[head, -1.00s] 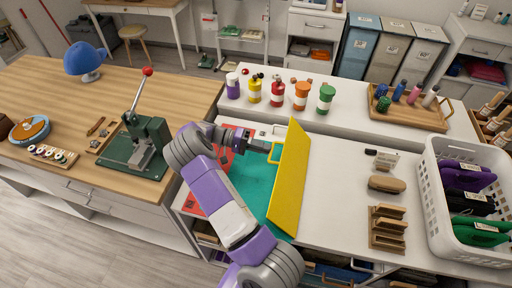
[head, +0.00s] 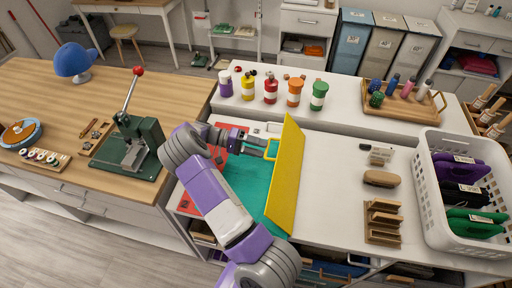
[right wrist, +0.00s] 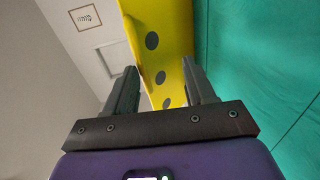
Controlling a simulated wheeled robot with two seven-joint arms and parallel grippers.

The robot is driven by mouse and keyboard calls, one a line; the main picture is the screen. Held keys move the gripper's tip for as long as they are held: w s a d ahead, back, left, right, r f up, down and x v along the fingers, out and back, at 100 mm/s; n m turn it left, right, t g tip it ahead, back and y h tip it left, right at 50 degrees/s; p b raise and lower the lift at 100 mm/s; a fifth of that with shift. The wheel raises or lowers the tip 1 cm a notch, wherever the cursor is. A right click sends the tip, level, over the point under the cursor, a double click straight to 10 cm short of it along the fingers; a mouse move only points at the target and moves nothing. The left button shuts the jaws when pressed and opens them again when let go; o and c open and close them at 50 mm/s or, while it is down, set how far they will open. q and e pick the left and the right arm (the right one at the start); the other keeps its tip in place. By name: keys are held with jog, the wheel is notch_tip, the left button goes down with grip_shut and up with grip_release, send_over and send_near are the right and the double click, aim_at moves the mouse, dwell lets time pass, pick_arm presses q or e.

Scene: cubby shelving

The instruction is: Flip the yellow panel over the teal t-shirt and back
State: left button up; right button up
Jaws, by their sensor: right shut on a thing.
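The yellow panel (head: 287,178) stands on edge, nearly upright, at the right side of the teal t-shirt (head: 251,180) on the white counter. My right gripper (head: 269,148) reaches across the shirt from the left and is shut on the panel near its far end. In the right wrist view the yellow panel (right wrist: 160,45), with dark round spots, passes between the two fingers (right wrist: 161,88). The teal shirt (right wrist: 265,60) fills the right of that view. My right arm hides part of the shirt. My left gripper is not in view.
A red panel (head: 190,198) lies left of the shirt. Bottles, such as the orange one (head: 294,92), stand on a ledge behind. A brush (head: 381,179), a wooden rack (head: 382,222) and a white basket (head: 430,220) are on the right. The counter just right of the panel is clear.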

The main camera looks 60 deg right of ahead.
jog(key=v, duration=0.7)
jog(key=shift+w, duration=0.25)
dwell(0.3)
jog(key=shift+a, duration=0.15)
